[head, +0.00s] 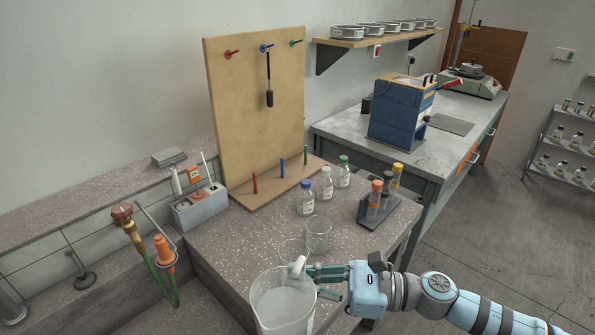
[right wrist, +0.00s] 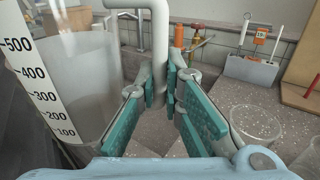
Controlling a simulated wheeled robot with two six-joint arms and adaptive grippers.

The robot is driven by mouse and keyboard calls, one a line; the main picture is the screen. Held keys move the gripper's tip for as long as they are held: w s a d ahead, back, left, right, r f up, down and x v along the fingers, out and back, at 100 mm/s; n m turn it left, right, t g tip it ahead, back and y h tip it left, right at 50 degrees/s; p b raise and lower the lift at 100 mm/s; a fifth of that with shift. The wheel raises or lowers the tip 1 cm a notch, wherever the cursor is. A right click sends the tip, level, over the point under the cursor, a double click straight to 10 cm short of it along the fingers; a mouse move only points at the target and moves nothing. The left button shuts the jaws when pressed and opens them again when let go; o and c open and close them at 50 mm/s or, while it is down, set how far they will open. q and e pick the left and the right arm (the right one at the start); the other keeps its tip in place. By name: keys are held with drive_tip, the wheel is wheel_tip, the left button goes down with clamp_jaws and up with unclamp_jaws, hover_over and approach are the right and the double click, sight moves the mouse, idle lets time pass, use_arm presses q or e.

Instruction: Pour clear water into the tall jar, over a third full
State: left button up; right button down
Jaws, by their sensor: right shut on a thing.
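A large clear jug (head: 283,312) with a pale handle stands at the lower middle of the head view. The right wrist view shows its wall (right wrist: 85,85) and a white scale marked 100 to 500. My right gripper (head: 312,273) is shut on the jug's handle (right wrist: 160,35). What looks like a liquid surface shows inside the jug; its amount is unclear. Two clear glass vessels stand just behind the jug: one (head: 318,234) on the right, another (head: 291,250) partly hidden by the jug. I cannot tell surely which is the tall jar. My left gripper is not in view.
Bottles with blue (head: 305,201), white (head: 325,190) and green (head: 343,173) caps stand behind the glasses. A dark rack (head: 390,215) of orange- and yellow-topped tubes is to the right. A wooden pegboard (head: 250,110) stands behind; a tap (head: 130,228) is at left.

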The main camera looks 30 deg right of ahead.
drive_tip(key=w+d+t+h+b, duration=0.4)
drive_tip(key=w+d+h, duration=0.2)
drive_tip(key=w+d, duration=1.3)
drive_tip(key=d, duration=0.4)
drive_tip(key=shift+w+d+r, duration=0.15)
drive_tip(key=shift+w+r, duration=0.05)
drive_tip(key=shift+w, duration=0.05)
